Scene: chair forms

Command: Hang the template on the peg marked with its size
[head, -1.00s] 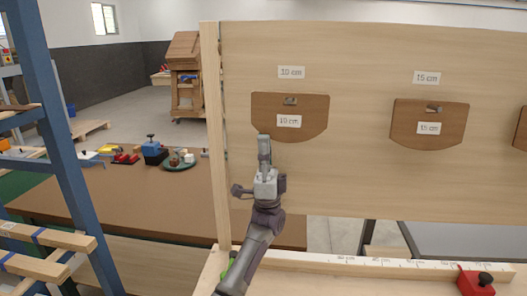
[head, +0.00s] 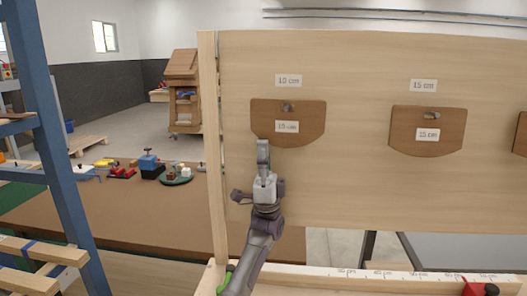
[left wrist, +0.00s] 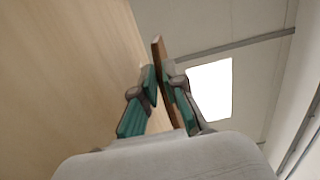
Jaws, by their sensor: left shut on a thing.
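A brown template (head: 306,123) with a rounded bottom edge is in front of the pale board (head: 370,195), below a 10 cm label (head: 289,80). The left wrist view shows the thin brown template (left wrist: 160,60) between the green-padded fingers (left wrist: 158,88). My right gripper is not in view.
A second brown template (head: 428,142) hangs on a peg under a 15 cm label (head: 423,85). Part of another shows at the right edge. A ruler strip (head: 400,275) and red block (head: 478,289) are below. A blue rack (head: 48,130) stands left.

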